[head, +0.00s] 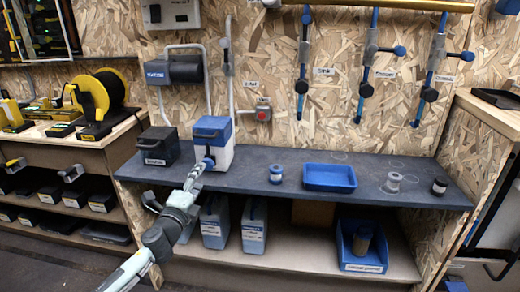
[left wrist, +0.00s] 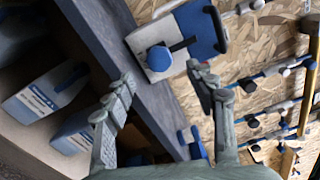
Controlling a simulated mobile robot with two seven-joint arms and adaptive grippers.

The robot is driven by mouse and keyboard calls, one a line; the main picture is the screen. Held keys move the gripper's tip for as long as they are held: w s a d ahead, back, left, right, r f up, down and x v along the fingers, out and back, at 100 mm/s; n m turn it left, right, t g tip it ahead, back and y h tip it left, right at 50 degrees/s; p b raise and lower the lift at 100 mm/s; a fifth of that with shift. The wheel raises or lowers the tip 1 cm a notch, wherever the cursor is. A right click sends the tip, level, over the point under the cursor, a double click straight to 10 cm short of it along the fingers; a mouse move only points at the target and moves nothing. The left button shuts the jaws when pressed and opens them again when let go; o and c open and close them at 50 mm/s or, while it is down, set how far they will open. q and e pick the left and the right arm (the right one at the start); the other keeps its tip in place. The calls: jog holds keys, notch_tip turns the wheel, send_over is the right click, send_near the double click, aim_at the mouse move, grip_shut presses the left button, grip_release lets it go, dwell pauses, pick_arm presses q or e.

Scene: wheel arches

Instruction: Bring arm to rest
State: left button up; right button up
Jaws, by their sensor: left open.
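My left gripper (head: 174,184) reaches in from the lower left of the head view, at the front edge of the dark workbench (head: 240,183). Its two fingers are spread wide with nothing between them, as the left wrist view (left wrist: 163,78) also shows. One finger is near the front of a blue-and-white box (head: 215,138) with a handle; the other is over the bench edge. The box, with a blue knob on its front, shows beyond the fingertips in the left wrist view (left wrist: 197,30). I cannot tell whether a finger touches it. My right gripper is not in view.
A black box (head: 158,146) stands left of the blue-and-white one. A spool (head: 276,174), a blue tray (head: 329,177) and other small parts are on the bench to the right. Blue-and-white containers (head: 254,226) and a blue bin (head: 362,246) stand on the shelf below.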

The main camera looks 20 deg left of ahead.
pick_arm(q)
jog(key=s+d+f+n+g+y+p, duration=0.1)
jog(key=s+d+f+n+g, duration=0.2)
jog(key=s+f+n+g, duration=0.85)
jog(key=s+d+f+n+g+h, duration=0.1)
jog(key=s+d+f+n, duration=0.1)
jog(key=s+d+f, duration=0.3)
jog(key=s+d+f+n+g+h, duration=0.2)
jog(key=s+d+f, duration=0.4)
jog(key=s+f, duration=0.4)
jog(key=s+n, duration=0.1)
jog(key=s, duration=0.2)
jog(key=shift+s+d+f, duration=0.15)
jog(key=shift+d+f, duration=0.05)
jog(key=shift+f, duration=0.2)
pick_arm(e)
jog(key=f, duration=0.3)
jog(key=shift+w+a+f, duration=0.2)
